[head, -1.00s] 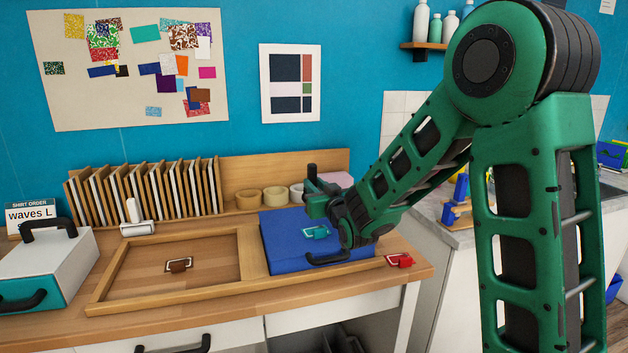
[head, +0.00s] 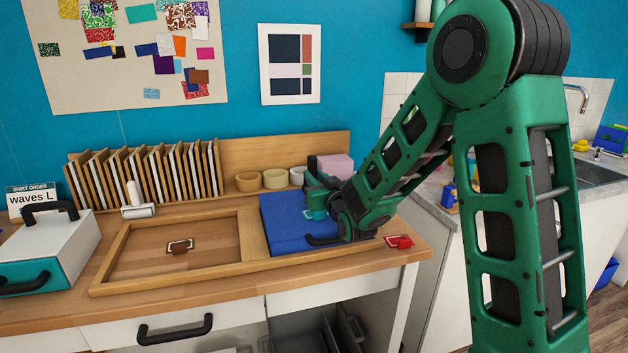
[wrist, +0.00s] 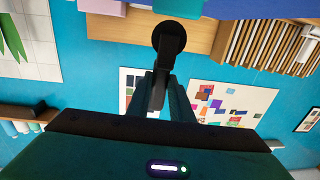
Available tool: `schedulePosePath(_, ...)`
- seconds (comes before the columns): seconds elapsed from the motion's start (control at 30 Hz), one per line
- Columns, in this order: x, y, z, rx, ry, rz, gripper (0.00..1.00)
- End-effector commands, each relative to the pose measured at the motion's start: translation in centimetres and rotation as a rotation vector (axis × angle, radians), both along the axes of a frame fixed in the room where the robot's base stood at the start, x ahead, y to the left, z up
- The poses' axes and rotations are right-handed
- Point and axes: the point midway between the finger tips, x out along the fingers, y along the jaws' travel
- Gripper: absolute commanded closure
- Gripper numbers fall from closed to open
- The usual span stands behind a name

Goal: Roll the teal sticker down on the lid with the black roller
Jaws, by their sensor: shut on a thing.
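The blue lid (head: 272,238) lies flat at the right of the wooden bench, with a black handle at its front. The teal sticker (head: 316,215) is on the lid, partly covered by my gripper in the head view. My gripper (head: 322,186) is over the lid, just behind the sticker. It is shut on the black roller; the roller's dark upper end (head: 312,164) stands up above the fingers. In the wrist view the black roller (wrist: 168,42) shows between the fingers.
A wooden frame (head: 120,238) around a brown sticker (head: 180,247) is left of the lid. A red sticker (head: 398,242) lies to its right. A white roller (head: 138,210), tape rolls (head: 274,179) and a pink block (head: 337,165) stand behind. A white case (head: 60,245) is far left.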

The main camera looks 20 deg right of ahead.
Motion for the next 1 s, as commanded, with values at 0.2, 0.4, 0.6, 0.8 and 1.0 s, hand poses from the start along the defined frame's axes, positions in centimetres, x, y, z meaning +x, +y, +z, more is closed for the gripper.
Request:
schedulePosePath(0.2,0.0,0.0,-0.4,0.000,0.000,0.000,1.00)
schedulePosePath(0.4,0.0,-0.1,-0.9,0.000,0.000,-0.001,1.00)
schedulePosePath(0.6,0.0,-0.1,-1.4,0.000,0.000,-0.001,1.00)
schedulePosePath(0.8,0.0,-0.1,-1.9,0.000,0.000,-0.001,1.00)
schedulePosePath(1.0,0.0,-0.1,-2.4,0.000,0.000,-0.001,1.00)
